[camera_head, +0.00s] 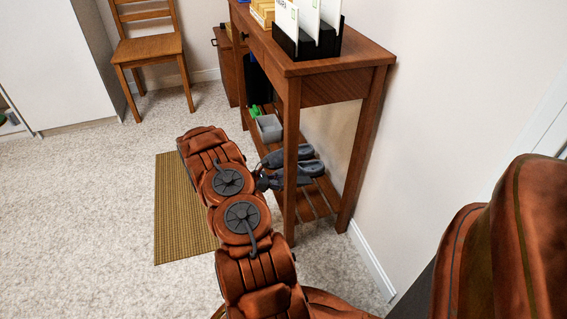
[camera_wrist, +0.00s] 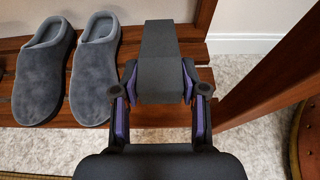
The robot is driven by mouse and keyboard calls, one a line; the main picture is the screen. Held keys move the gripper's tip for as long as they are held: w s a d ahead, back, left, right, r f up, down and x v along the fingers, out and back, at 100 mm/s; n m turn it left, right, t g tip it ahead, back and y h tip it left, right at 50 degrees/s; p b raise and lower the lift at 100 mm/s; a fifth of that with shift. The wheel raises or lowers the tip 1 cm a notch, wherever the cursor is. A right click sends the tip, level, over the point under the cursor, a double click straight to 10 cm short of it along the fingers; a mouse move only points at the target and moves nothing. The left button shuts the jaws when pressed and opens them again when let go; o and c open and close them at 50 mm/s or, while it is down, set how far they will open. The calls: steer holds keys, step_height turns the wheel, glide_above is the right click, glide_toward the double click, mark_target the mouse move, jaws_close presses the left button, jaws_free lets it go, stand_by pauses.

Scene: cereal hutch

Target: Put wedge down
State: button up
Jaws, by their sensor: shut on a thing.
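The wedge (camera_wrist: 160,48) is a dark grey tapered block in the wrist view. My gripper (camera_wrist: 160,86) is shut on it, with the purple-lined fingers on its left and right sides. The wedge points away from me over the slatted wooden lower shelf (camera_wrist: 148,116), right of the slippers. I cannot tell whether it touches the slats. In the head view my gripper (camera_head: 266,182) is low at the hutch's front, beside the slippers; the wedge cannot be made out there.
Two grey slippers (camera_wrist: 95,70) lie on the shelf to the left. A wooden hutch leg (camera_wrist: 262,85) stands close on the right. A grey bin (camera_head: 269,128) sits further along the shelf. A letter rack (camera_head: 305,42) stands on top. A woven mat (camera_head: 172,205) lies on the carpet.

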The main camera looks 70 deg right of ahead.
step_height(320, 180, down, 10)
steer(key=b, duration=0.3)
steer(key=shift+r, duration=0.15)
steer(key=o, duration=1.2)
